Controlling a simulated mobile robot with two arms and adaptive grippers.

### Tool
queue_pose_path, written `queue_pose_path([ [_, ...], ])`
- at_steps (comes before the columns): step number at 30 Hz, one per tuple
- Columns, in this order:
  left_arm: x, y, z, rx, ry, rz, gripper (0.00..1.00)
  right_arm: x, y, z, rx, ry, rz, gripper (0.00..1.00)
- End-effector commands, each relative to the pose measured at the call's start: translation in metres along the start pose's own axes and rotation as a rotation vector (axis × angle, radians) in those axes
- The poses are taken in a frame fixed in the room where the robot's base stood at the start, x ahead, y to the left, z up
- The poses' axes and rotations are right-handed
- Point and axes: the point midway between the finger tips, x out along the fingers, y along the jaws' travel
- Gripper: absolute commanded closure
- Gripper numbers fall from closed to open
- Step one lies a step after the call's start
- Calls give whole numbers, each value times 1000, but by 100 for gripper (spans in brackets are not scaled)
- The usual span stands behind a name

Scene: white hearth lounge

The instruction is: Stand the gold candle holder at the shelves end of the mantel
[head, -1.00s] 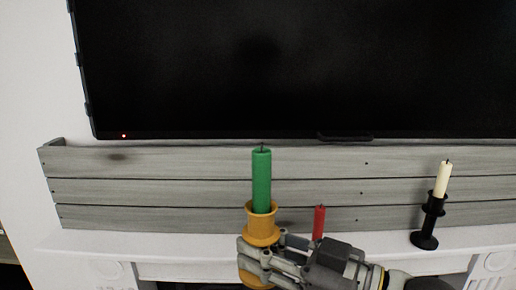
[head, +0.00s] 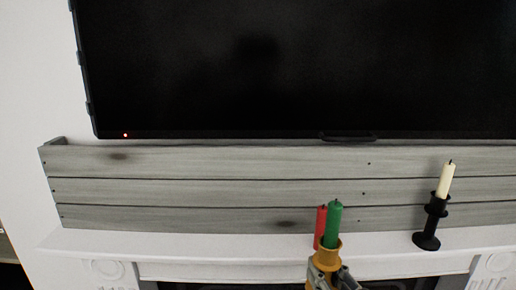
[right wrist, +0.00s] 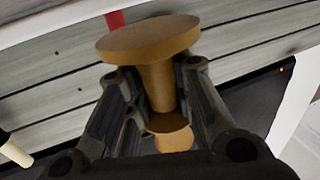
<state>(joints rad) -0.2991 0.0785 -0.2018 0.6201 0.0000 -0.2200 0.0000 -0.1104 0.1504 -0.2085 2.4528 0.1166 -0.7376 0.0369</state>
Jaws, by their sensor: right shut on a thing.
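The gold candle holder (head: 327,257) carries a green candle (head: 333,224). My right gripper (head: 326,280) is shut on it, low in the head view, in front of the mantel's edge. In the right wrist view the gold holder (right wrist: 158,80) sits between both fingers of the gripper (right wrist: 152,108), with its wide round base toward the top of the picture. The white mantel (head: 200,243) runs across below the grey planks. The lower part of the holder is hidden in the head view. My left gripper does not show.
A red candle (head: 320,226) stands just behind the green one, partly covered by it. A black holder (head: 429,228) with a cream candle stands on the mantel at right. The left stretch of mantel is bare. A black television (head: 300,70) hangs above the grey planks (head: 200,188).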

Motion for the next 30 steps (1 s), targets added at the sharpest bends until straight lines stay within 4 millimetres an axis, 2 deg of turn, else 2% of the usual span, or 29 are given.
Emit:
queue_pose_path([
  [1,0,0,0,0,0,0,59,-5,7,12,7,-3,42,100],
  [6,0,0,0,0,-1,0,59,-23,28,45,5,-3,168,100],
  [12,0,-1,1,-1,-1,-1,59,-43,44,73,2,1,267,100],
  [18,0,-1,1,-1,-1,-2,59,-52,50,83,-1,6,303,100],
  [30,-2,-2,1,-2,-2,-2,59,-53,50,82,0,7,304,100],
])
